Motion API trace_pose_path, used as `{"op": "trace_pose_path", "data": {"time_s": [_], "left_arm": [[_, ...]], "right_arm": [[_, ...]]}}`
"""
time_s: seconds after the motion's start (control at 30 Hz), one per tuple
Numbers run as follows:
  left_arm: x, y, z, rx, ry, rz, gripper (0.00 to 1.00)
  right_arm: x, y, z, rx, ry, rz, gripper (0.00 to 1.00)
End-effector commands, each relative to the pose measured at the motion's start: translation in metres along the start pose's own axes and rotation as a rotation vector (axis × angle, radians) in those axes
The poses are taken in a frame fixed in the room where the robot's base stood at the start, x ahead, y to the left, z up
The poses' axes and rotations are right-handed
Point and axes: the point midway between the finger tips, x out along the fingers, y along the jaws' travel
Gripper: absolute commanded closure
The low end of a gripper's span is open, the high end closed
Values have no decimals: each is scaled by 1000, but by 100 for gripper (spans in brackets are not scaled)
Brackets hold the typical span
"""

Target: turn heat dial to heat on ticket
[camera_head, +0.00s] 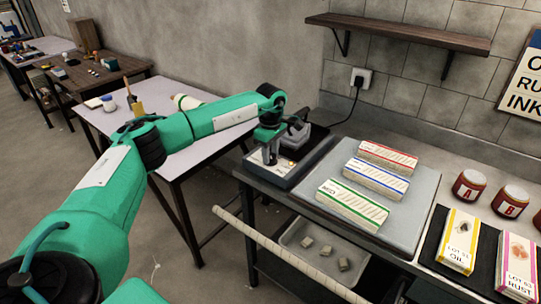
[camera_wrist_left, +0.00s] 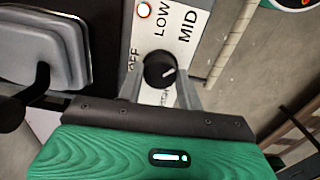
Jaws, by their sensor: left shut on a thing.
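My left gripper (camera_head: 271,158) reaches down to a control panel at the near left of the bench. In the left wrist view it (camera_wrist_left: 159,88) is shut on the black heat dial (camera_wrist_left: 158,68), with one finger on each side. The dial's white mark points right and slightly up. The white panel (camera_wrist_left: 201,48) reads OFF at the left, LOW above and MID at the upper right; a label below is partly hidden by the gripper. I cannot make out a ticket in either view. My right gripper is not in view.
A grey board (camera_head: 415,190) holds wrapped bundles with red (camera_head: 388,156), blue (camera_head: 377,177) and green (camera_head: 352,204) stripes. Red jars (camera_head: 470,186) and the OIL (camera_head: 457,241) and RUST (camera_head: 516,265) packets stand right. A tray (camera_head: 322,255) with small blocks sits below.

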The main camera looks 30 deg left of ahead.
Motion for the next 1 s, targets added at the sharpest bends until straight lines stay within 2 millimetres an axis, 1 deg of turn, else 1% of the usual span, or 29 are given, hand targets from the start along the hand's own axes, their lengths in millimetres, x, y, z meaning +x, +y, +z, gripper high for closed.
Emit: {"op": "trace_pose_path", "data": {"time_s": [0.13, 0.33, 0.83, 0.87, 0.9, 0.93, 0.97, 1.0], "left_arm": [[-2, 1, -1, 66, 0, 7, 87], [-3, 1, -1, 118, 0, 7, 87], [-3, 2, -1, 135, 0, 7, 87], [-3, 2, -1, 135, 0, 7, 60], [-3, 1, -1, 135, 0, 7, 52], [-3, 1, -1, 135, 0, 6, 46], [-3, 1, -1, 135, 0, 6, 42], [-2, 1, 0, 135, 0, 5, 42]], "right_arm": [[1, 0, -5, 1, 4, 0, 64], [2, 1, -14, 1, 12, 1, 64], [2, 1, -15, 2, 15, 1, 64], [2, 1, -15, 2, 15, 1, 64], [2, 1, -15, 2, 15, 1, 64], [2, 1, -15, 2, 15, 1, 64], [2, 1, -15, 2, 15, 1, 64], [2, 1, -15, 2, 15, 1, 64]]}}
